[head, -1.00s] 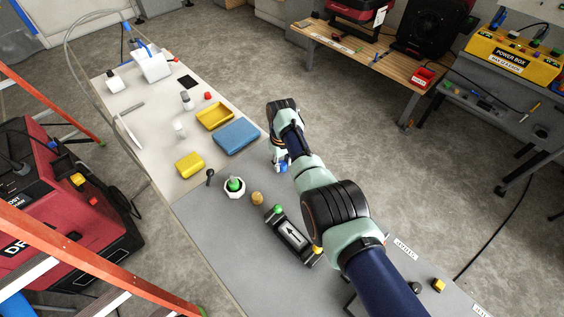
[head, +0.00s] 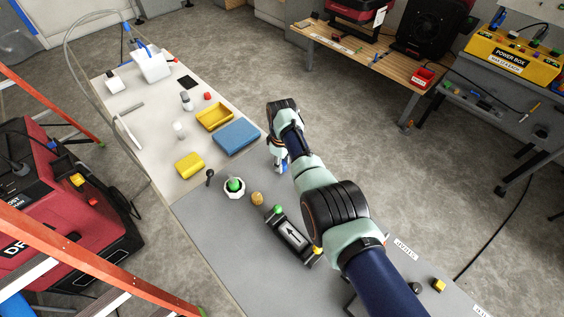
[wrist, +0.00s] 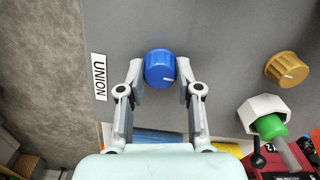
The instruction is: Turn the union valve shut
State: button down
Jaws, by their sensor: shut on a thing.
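The union valve is a blue round knob (wrist: 159,72) on the grey panel, beside a white label reading UNION (wrist: 99,77) in the wrist view. A pale mark shows on its face. My gripper (wrist: 161,75) is shut on the knob, one finger on each side. In the head view my gripper (head: 282,165) is at the far right edge of the grey panel, with only a bit of blue knob showing between and below the fingers.
A tan knob (wrist: 287,69) and a white hex fitting with a green top (head: 234,187) stand nearby on the panel. A dark block with an arrow (head: 292,235) lies beneath my forearm. A blue tray (head: 237,136) and yellow containers (head: 190,164) sit farther along the table.

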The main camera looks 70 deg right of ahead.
jog(key=c, duration=0.8)
grip_release()
notch_tip(320, 180, up, 12)
dwell(0.4)
